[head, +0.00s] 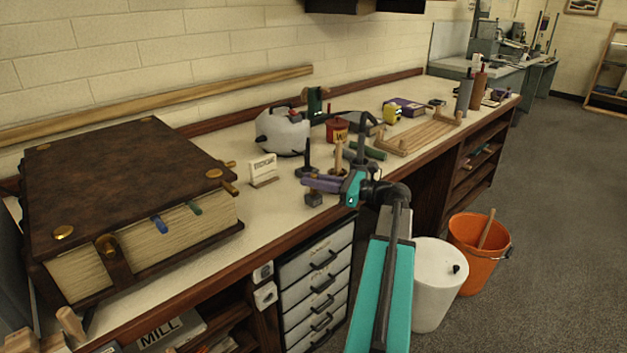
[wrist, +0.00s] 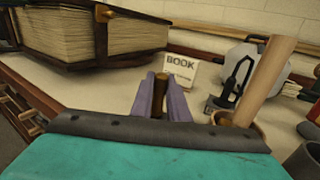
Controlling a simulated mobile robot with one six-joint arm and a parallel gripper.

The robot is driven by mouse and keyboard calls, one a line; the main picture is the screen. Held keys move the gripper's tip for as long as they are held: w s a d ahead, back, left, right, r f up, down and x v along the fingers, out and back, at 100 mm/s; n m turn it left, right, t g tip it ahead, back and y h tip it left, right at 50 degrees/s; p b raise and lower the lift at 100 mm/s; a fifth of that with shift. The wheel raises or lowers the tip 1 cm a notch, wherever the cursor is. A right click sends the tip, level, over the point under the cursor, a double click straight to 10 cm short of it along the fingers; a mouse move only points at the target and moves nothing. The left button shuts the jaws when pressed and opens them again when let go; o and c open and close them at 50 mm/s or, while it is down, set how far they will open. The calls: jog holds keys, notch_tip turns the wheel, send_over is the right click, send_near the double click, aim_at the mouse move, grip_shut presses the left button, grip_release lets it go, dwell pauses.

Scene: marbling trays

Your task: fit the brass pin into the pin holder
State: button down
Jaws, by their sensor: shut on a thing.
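My gripper (head: 312,181) has purple fingers and is over the bench, to the right of the small sign. In the wrist view my gripper (wrist: 159,92) is shut on the brass pin (wrist: 159,97), a brownish-gold cylinder between the fingers. The pin's lower end is hidden. In the head view a small dark piece (head: 313,199) shows just below the fingertips; I cannot tell whether it is held or stands on the bench. I cannot make out the pin holder for certain in either view.
A big brown book (head: 120,185) with brass fittings fills the left of the bench. A white sign (head: 263,170) reading "BOOK" stands beyond the fingers. A black stand (wrist: 233,82), a wooden pestle (wrist: 268,82) in a cup and a pale jug (head: 283,132) stand close by.

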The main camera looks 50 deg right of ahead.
jog(key=shift+f+b, duration=0.4)
jog(key=c, duration=1.6)
grip_release()
jog(key=shift+c, duration=0.2)
jog(key=v, duration=1.3)
jog(key=shift+s, duration=0.45)
jog(key=shift+d, duration=0.1)
